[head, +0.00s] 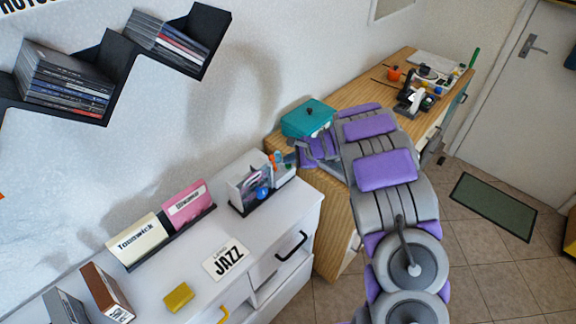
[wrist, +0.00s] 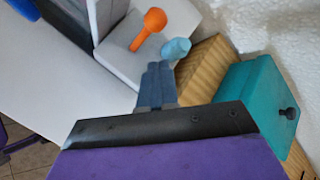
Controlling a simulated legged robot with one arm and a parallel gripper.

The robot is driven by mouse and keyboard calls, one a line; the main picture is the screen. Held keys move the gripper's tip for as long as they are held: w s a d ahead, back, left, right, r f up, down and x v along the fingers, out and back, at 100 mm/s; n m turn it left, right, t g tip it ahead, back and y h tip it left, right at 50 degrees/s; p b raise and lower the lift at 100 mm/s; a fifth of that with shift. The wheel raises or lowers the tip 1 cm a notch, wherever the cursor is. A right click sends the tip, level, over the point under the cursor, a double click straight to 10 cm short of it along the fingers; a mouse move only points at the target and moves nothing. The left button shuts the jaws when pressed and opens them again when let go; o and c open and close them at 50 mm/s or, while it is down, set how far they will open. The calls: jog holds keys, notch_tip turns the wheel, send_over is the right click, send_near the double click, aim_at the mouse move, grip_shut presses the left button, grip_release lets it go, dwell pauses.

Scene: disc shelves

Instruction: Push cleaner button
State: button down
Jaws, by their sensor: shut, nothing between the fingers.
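A white device (head: 283,176) with an orange part (head: 275,158) stands at the end of the white cabinet. In the wrist view, the white device (wrist: 125,52) shows the orange knob-like part (wrist: 149,28) and a light-blue rounded part (wrist: 177,48) beside it. I cannot tell for sure which part is the cleaner button. My gripper (wrist: 158,68) is shut and empty, its fingertips just below the orange and light-blue parts in the picture. Whether they touch is unclear. In the head view my gripper (head: 290,158) is small, beside the device.
A teal box (head: 308,114) with a dark knob sits on the wooden desk (head: 283,135) close behind my gripper. A holder (head: 250,192) with discs and a blue ball-like item stands left of the device. Disc sleeves, a yellow block (head: 178,297) and a JAZZ card (head: 225,262) lie on the cabinet.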

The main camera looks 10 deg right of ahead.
aim_at(290, 167)
jog(key=shift+f+b, duration=0.3)
jog(key=shift+f, duration=0.15)
dwell(0.6)
jog(key=shift+r, duration=0.1)
jog(key=shift+r+p, duration=0.6)
jog(key=shift+r, duration=0.2)
jog(key=shift+r+p, duration=1.8)
jog(key=shift+r, duration=0.7)
